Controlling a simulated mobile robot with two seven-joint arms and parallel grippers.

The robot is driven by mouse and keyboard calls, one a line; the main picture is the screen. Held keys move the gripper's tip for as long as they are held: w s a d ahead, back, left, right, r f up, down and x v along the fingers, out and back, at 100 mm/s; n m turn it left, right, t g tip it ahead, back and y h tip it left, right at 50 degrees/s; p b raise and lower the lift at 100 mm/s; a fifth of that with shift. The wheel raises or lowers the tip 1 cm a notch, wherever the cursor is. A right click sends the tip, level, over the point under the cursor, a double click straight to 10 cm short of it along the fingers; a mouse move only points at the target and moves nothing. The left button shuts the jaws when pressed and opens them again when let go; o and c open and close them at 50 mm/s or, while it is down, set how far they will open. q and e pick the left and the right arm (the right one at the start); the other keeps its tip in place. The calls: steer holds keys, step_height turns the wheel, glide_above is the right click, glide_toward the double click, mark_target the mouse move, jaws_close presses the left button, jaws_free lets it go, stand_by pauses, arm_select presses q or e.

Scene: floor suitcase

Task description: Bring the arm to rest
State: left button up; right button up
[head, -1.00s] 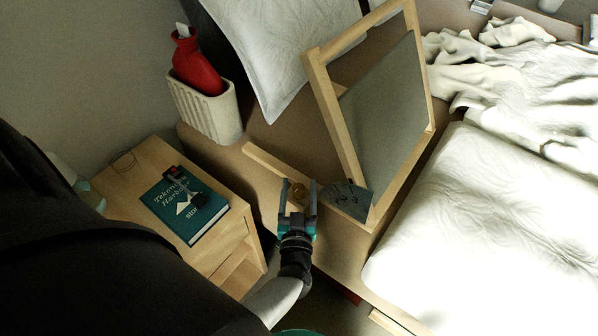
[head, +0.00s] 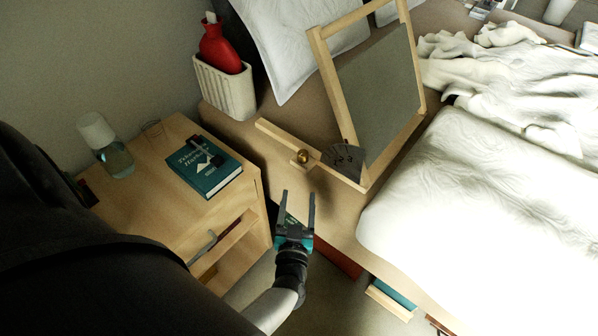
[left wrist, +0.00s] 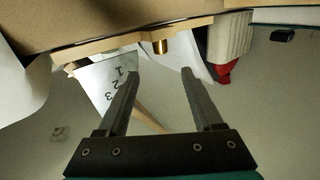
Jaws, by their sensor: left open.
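My left gripper (head: 299,208) is open and empty. It hangs in front of the bed's edge, right of the nightstand, apart from everything around it. In the left wrist view its two fingers (left wrist: 158,95) are spread with nothing between them. Beyond the fingers are a small brass-coloured piece (left wrist: 161,47) and grey cards with numbers (left wrist: 113,80). In the head view the brass piece (head: 302,157) sits on a wooden bar, and the cards (head: 343,159) rest at the foot of a wooden-framed panel (head: 378,95). My right gripper is not in view.
A nightstand (head: 165,170) with a teal book (head: 205,168), a glass bottle (head: 117,160) and a partly open drawer (head: 226,243) stands at the left. A white ribbed bin (head: 226,90) holds a red bottle (head: 219,47). A white mattress or cover (head: 470,200) fills the right.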

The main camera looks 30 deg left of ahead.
arm_select(q)
steer(key=shift+w+a, duration=0.1)
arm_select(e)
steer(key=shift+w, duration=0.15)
arm_select(q)
steer(key=s+d+f+m+g+h+p, duration=0.1)
steer(key=s+d+f+m+g+h, duration=0.2)
steer(key=f, duration=0.4)
steer(key=s+d+f+m+g+h+p, duration=0.1)
steer(key=s+d+f+m+g+h, duration=0.15)
steer(key=s+f+h, duration=0.35)
steer(key=s+a+f+m+g+p, duration=0.1)
steer(key=s+f+g, duration=0.3)
steer(key=s, duration=0.5)
steer(key=s+a+f+m+g+p, duration=0.1)
steer(key=s+a+f+g, duration=0.2)
steer(key=s+f, duration=0.3)
steer(key=s+g, duration=0.1)
steer(key=s, duration=0.3)
steer(key=shift+f+y, duration=0.4)
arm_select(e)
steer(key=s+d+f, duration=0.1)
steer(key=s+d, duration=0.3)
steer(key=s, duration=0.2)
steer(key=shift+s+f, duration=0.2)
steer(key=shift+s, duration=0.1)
